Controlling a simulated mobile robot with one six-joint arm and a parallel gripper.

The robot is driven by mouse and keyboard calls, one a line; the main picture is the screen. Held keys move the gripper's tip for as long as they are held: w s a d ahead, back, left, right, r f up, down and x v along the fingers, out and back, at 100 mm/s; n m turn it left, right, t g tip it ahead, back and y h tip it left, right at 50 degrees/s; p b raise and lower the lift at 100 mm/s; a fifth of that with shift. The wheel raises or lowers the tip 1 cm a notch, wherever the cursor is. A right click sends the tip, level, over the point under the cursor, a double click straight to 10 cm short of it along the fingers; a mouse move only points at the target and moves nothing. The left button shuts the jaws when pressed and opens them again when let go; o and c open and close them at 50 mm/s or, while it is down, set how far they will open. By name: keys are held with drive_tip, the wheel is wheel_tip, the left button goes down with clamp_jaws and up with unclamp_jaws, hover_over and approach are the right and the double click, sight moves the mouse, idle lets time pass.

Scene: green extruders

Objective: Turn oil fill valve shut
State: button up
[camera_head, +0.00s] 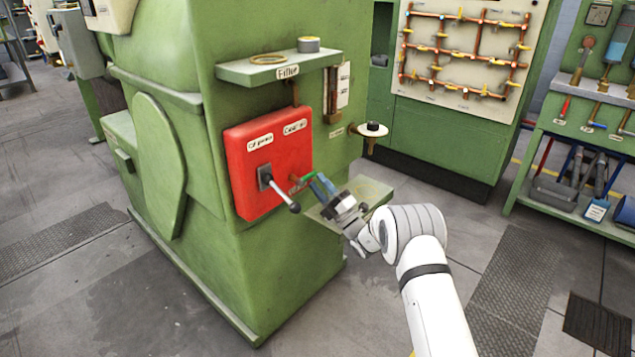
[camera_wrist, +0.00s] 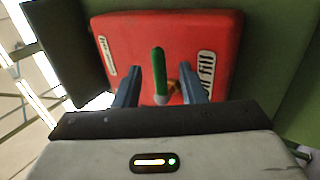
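The oil fill valve has a green handle (camera_head: 309,176) at the lower right of a red panel (camera_head: 240,179) on the green machine. In the wrist view the green handle (camera_wrist: 159,75) points up the picture, in front of the red panel (camera_wrist: 200,38). A label ending in "fill" (camera_wrist: 206,72) is to its right. My gripper (camera_head: 321,186) reaches the panel from the right. In the wrist view my gripper (camera_wrist: 159,68) is open, with one blue-grey finger on each side of the handle. Gaps show between handle and fingers. The valve's base is partly hidden.
A grey lever with a black knob (camera_head: 294,207) sticks out of the panel, left of the valve. A green shelf (camera_head: 277,66) juts out above, and a lower green ledge (camera_head: 371,190) lies behind my gripper.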

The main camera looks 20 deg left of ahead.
drive_tip(key=v, duration=0.5)
drive_tip(key=shift+s+d+f, duration=0.15)
drive_tip(key=shift+d+f, duration=0.05)
drive_tip(key=shift+d, duration=0.1)
drive_tip(key=shift+r, duration=0.1)
drive_tip(key=s+d+r+n+g+h+p, duration=0.3)
drive_tip(key=s+r+n+g+h+p, duration=0.1)
drive_tip(key=s+r+n+g, duration=1.05)
drive_tip(key=s+d+r+n+t+h+p, duration=0.3)
drive_tip(key=s+d+n+h, duration=0.6)
drive_tip(key=s+d+n, duration=0.3)
drive_tip(key=s+d+r+n+t+h+p, duration=0.3)
drive_tip(key=s+d+n+h, duration=0.6)
drive_tip(key=d, duration=1)
drive_tip(key=s+r+n+p, duration=0.1)
drive_tip(key=s+r+n, duration=0.1)
drive_tip(key=s+n, duration=0.2)
drive_tip(key=shift+s+d+n+t+p, duration=0.25)
drive_tip(key=shift+s+n+t+p, duration=0.1)
drive_tip(key=shift+n, duration=0.4)
